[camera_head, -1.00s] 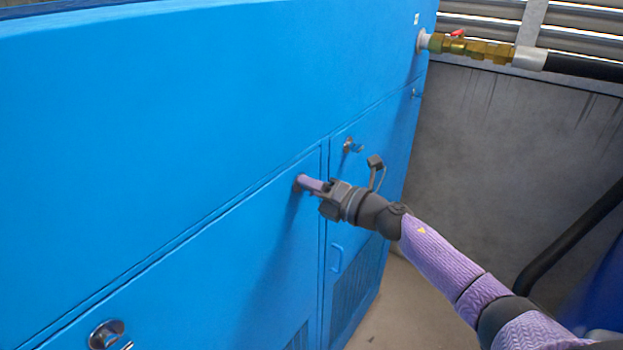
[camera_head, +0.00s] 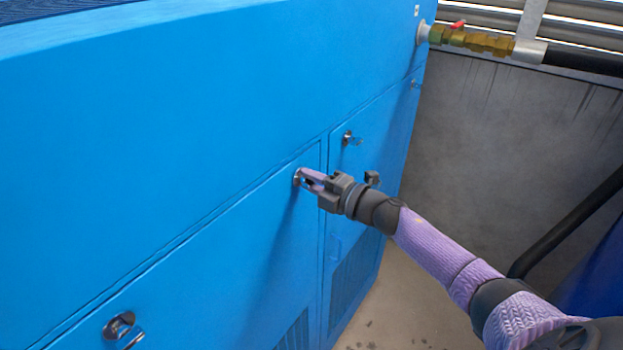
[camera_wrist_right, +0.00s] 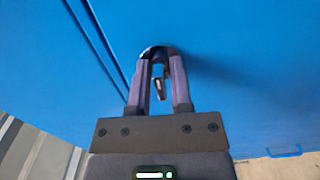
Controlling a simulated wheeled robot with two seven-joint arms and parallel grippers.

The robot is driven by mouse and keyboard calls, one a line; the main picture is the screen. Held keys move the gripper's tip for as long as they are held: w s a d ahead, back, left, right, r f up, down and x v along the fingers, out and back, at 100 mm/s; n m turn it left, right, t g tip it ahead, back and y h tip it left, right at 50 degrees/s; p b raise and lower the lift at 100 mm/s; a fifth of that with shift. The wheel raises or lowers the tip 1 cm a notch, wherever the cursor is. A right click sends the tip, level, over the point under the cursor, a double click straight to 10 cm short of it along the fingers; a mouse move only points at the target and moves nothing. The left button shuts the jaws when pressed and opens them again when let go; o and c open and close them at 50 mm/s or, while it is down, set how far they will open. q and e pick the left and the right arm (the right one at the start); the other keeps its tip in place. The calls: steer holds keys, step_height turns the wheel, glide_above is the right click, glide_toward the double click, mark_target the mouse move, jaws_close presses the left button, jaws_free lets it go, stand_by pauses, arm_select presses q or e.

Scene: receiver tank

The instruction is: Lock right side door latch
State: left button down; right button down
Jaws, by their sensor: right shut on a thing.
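A small metal door latch (camera_head: 297,178) sits near the upper right corner of a wide blue door panel (camera_head: 225,255). My right gripper (camera_head: 308,180) reaches it from the right and is shut on it, its purple fingers close to the panel. In the right wrist view, the latch's metal handle (camera_wrist_right: 158,86) shows between the two fingers (camera_wrist_right: 160,90). The fingertips hide part of the latch's round base. My left gripper is not in view.
Other latches sit at the lower left (camera_head: 121,328) and on the narrower door (camera_head: 350,138). A brass valve with a red lever (camera_head: 458,27) joins a black hose at the upper right. A grey wall (camera_head: 490,150) stands behind my right arm.

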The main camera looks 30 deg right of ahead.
stand_by(0.3)
steer(key=c, duration=0.7)
jaws_free()
steer(key=b+v, duration=0.1)
steer(key=v, duration=0.9)
